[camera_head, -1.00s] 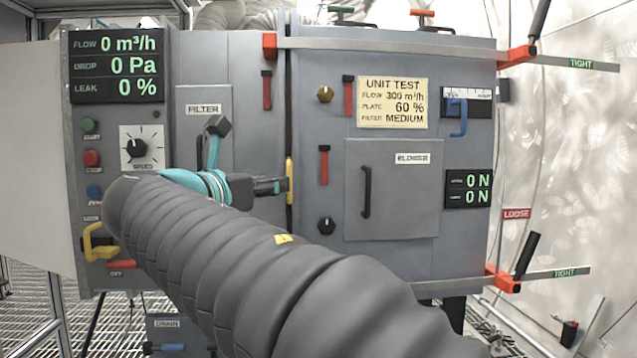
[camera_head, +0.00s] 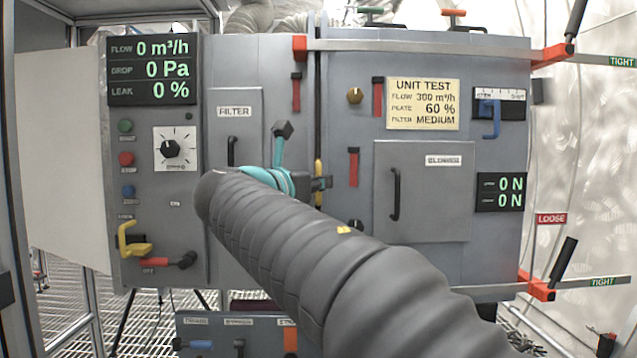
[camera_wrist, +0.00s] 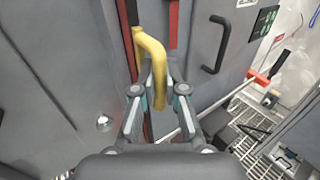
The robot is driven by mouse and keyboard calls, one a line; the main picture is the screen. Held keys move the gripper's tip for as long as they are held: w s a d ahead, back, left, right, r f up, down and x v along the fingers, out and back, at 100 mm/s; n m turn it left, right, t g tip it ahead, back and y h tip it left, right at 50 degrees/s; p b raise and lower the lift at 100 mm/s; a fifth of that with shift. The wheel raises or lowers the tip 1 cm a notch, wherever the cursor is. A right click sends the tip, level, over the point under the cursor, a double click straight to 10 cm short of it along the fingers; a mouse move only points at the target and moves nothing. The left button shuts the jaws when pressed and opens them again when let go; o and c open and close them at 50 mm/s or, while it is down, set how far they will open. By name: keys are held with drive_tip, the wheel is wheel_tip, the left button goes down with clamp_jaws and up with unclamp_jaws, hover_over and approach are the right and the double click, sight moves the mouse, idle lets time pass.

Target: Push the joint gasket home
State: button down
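A dark vertical seam (camera_head: 317,90) runs between the filter and blower sections of the grey cabinet. I take the thin dark strip in it for the gasket, but cannot tell how deep it sits. A yellow handle (camera_head: 318,168) stands at the seam. In the wrist view the yellow handle (camera_wrist: 150,48) is bent, and its near end lies between my fingers. My gripper (camera_head: 322,183) is at the handle in the head view. In the wrist view its fingers (camera_wrist: 159,92) stand apart on either side of the handle, with gaps visible.
Red latches (camera_head: 354,166) flank the seam. A black door handle (camera_head: 396,193) sticks out on the blower door to the right. Red-ended clamp bars (camera_head: 430,47) cross the top and bottom. A display panel (camera_head: 152,68) and a yellow hook (camera_head: 131,240) are at left.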

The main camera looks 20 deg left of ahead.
drive_tip(key=shift+w+a+r+p, duration=0.15)
drive_tip(key=shift+w+p, duration=0.25)
drive_tip(key=shift+p, duration=0.2)
drive_tip(key=shift+w+a+r+p, duration=0.15)
drive_tip(key=shift+w+p, duration=0.2)
drive_tip(key=shift+p, duration=0.2)
drive_tip(key=shift+w+a+f+p, duration=0.1)
drive_tip(key=shift+w+a+p, duration=0.1)
drive_tip(key=shift+w+p, duration=0.35)
drive_tip(key=c, duration=1.2)
unclamp_jaws()
drive_tip(key=shift+w+f, duration=0.1)
drive_tip(key=shift+f, duration=0.05)
drive_tip(key=v, duration=1.2)
